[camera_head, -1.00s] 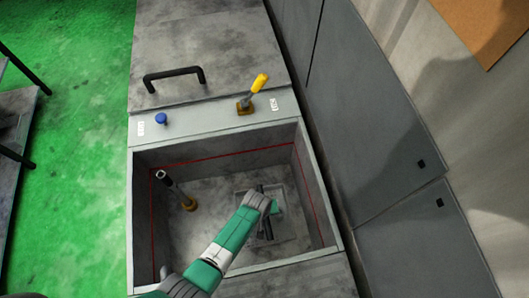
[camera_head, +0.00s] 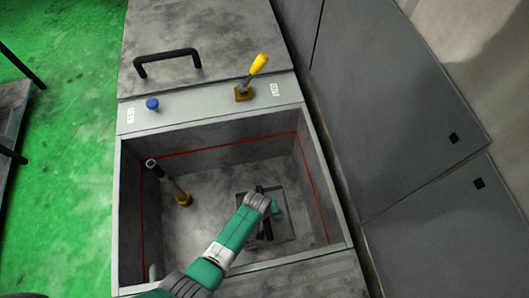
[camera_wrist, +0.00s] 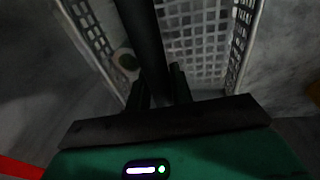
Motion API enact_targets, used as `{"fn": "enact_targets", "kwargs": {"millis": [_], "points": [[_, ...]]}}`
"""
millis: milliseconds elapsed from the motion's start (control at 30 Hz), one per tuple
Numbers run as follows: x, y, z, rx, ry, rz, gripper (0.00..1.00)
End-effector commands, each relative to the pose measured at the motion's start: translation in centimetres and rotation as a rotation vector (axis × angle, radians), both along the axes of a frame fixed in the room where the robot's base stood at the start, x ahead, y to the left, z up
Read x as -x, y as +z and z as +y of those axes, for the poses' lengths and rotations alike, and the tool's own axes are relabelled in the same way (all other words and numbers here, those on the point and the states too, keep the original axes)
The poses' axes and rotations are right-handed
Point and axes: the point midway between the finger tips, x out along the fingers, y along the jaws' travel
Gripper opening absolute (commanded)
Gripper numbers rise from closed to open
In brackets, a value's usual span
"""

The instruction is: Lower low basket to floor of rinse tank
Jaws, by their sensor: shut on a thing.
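The low basket (camera_head: 285,233) is a grey open mesh basket inside the rinse tank (camera_head: 131,215), right of the middle. My gripper (camera_head: 262,222) reaches down into the tank and is shut on the basket's dark bar handle. In the wrist view, my gripper (camera_wrist: 160,92) has its fingers on the dark handle (camera_wrist: 143,35), with the mesh basket (camera_wrist: 200,45) below. A small pale round thing (camera_wrist: 126,60) with a dark centre shows in the basket. The basket looks low in the tank, but I cannot tell whether it touches the floor.
A red line (camera_head: 215,148) runs around the inner walls. On the back ledge are a blue button (camera_head: 152,104) and a yellow-handled lever (camera_head: 258,65). Grey cabinets (camera_head: 400,110) stand to the right.

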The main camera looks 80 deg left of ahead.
Motion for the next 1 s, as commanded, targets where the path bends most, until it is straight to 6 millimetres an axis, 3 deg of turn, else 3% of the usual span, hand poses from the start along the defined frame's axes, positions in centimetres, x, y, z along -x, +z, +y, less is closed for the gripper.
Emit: {"fn": "enact_targets", "kwargs": {"millis": [867,900,1000], "points": [[-0.1,-0.9,0.1,-0.001,0.000,-0.002,0.00],[-0.1,-0.9,0.1,-0.001,0.000,-0.002,0.28],[-0.1,-0.8,0.1,-0.001,0.000,-0.001,0.47]]}}
